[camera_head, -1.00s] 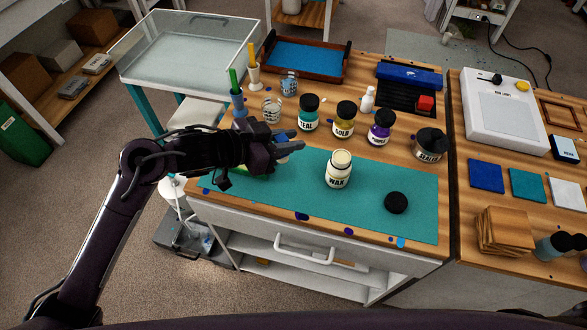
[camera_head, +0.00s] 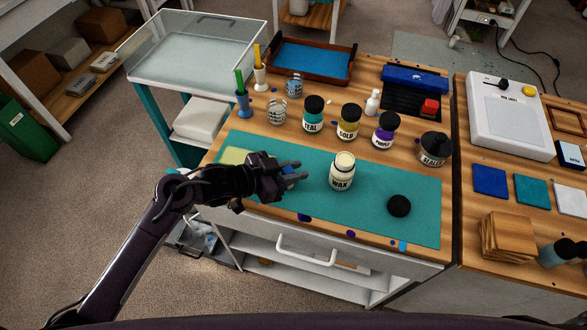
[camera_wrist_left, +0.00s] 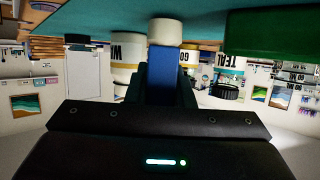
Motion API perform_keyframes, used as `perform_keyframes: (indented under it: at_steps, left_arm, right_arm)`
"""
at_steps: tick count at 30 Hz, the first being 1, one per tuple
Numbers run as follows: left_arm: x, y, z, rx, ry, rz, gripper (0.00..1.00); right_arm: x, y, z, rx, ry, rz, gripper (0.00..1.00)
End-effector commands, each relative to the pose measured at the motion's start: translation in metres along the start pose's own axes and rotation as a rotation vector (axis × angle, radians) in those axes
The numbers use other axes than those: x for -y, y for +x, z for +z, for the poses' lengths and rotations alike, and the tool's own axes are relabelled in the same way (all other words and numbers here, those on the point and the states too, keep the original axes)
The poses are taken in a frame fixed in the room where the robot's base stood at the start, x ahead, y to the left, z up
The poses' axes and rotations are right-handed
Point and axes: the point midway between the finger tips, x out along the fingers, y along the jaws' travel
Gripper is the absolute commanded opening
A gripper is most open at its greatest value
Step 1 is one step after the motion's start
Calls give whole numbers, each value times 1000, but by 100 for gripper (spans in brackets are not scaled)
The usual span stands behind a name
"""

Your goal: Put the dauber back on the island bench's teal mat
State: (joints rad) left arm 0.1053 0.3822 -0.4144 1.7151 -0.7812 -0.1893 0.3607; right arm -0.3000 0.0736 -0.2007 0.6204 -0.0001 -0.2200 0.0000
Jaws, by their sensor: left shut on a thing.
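The dauber shows in the left wrist view as a blue handle (camera_wrist_left: 165,72) with a pale round head (camera_wrist_left: 165,31). My left gripper (camera_head: 291,176) is shut on its handle, over the left part of the teal mat (camera_head: 318,207). In the head view only a bit of blue (camera_head: 290,181) shows between the fingers. The teal mat also shows along the top of the left wrist view (camera_wrist_left: 100,17), close to the dauber's head. I cannot tell whether the head touches it. My right gripper is not in view.
The open wax jar (camera_head: 342,172) stands on the mat just right of the gripper, and a black lid (camera_head: 399,206) lies farther right. Teal, gold and purple jars (camera_head: 348,122) line the mat's back edge.

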Motion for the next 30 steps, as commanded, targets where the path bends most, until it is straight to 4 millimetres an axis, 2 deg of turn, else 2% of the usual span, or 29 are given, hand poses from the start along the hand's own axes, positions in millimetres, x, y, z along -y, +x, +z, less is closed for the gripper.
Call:
perform_keyframes:
  at_steps: [3,4,9,20,23,30]
  left_arm:
    - [0,2,4,0,0,0,0]
    - [0,1,3,0,0,0,24]
    - [0,1,3,0,0,0,43]
    - [0,-4,0,1,1,-1,43]
    - [1,-18,2,1,1,-2,43]
    - [0,-70,2,4,2,0,43]
  right_arm:
    - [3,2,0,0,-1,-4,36]
    - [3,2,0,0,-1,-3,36]
    - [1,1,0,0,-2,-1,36]
    - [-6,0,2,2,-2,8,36]
    - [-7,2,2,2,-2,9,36]
    - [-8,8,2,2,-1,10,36]
